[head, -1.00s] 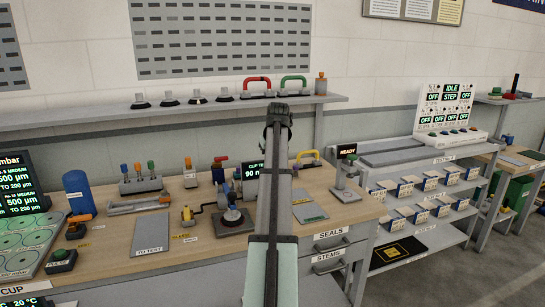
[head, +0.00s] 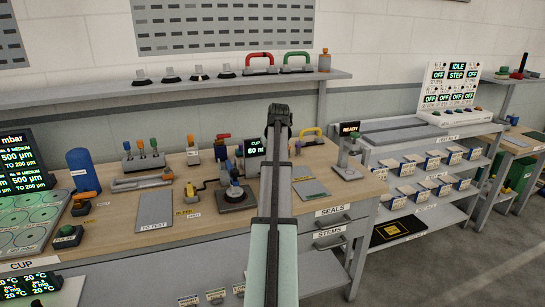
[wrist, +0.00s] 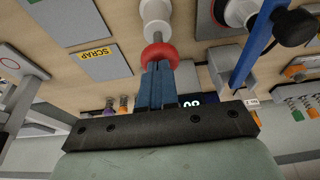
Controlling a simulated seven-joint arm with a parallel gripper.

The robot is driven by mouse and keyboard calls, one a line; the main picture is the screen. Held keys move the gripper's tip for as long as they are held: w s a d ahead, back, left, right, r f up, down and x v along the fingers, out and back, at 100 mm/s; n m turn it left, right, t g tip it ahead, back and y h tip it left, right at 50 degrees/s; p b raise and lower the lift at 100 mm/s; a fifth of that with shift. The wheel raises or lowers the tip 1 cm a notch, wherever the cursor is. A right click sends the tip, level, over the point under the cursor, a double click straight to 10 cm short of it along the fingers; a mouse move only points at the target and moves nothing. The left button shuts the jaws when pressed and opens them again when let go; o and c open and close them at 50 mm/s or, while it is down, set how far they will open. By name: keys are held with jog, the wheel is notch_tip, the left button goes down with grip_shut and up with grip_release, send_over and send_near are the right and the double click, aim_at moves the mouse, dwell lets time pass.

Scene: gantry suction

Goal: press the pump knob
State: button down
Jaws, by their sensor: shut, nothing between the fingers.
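In the wrist view a red knob (wrist: 160,54) sits on a grey stem and white cylinder (wrist: 155,12); it appears to be the pump knob. My gripper (wrist: 158,72) is shut and empty, its blue fingers meeting the red knob in the picture. I cannot tell whether they touch it or have a small gap. In the head view my arm hides the knob and the fingers. The fixture with the blue lever (head: 234,178) stands on the bench just left of my arm; the lever also shows in the wrist view (wrist: 258,40).
The grey scrap pad (head: 311,189) lies right of my arm. The cup test display (head: 254,149) and yellow handle (head: 311,134) stand behind. The grey test pad (head: 154,211) lies to the left. The shelf (head: 190,90) runs above the bench.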

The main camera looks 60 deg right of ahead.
jog(key=shift+f, duration=1.85)
jog(key=shift+a, duration=0.1)
jog(key=shift+r, duration=0.35)
jog(key=d+v, duration=0.1)
jog(key=v, duration=1.2)
jog(key=shift+w+r, duration=0.2)
jog(key=shift+r, duration=0.3)
jog(key=shift+a, duration=0.1)
